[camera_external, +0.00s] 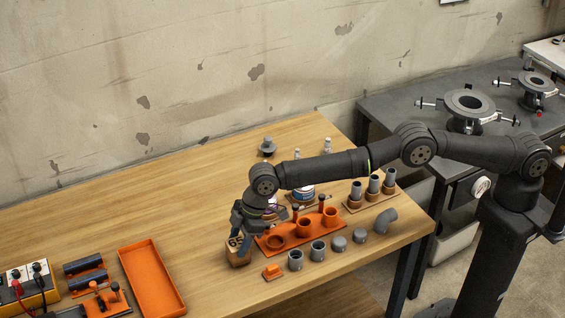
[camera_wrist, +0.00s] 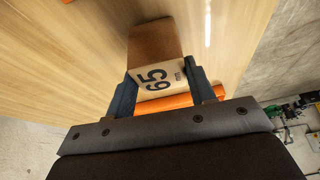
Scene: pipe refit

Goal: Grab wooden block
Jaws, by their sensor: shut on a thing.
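The wooden block (camera_external: 237,255) is a brown block with a pale face and dark markings, near the middle of the wooden table. In the wrist view the wooden block (camera_wrist: 154,42) shows "65 mm" on its pale face. My gripper (camera_external: 243,228) reaches down over it from above. In the wrist view the two fingers of my gripper (camera_wrist: 160,82) are on either side of the block's marked end, shut on it. I cannot tell whether the block's underside touches the table.
An orange plate with rings (camera_external: 290,238) stands just right of the block. Grey pipe fittings (camera_external: 318,250) and a small orange piece (camera_external: 272,272) are close by. An orange tray (camera_external: 151,280) lies to the left. Bare table (camera_external: 195,215) is free behind and left of the block.

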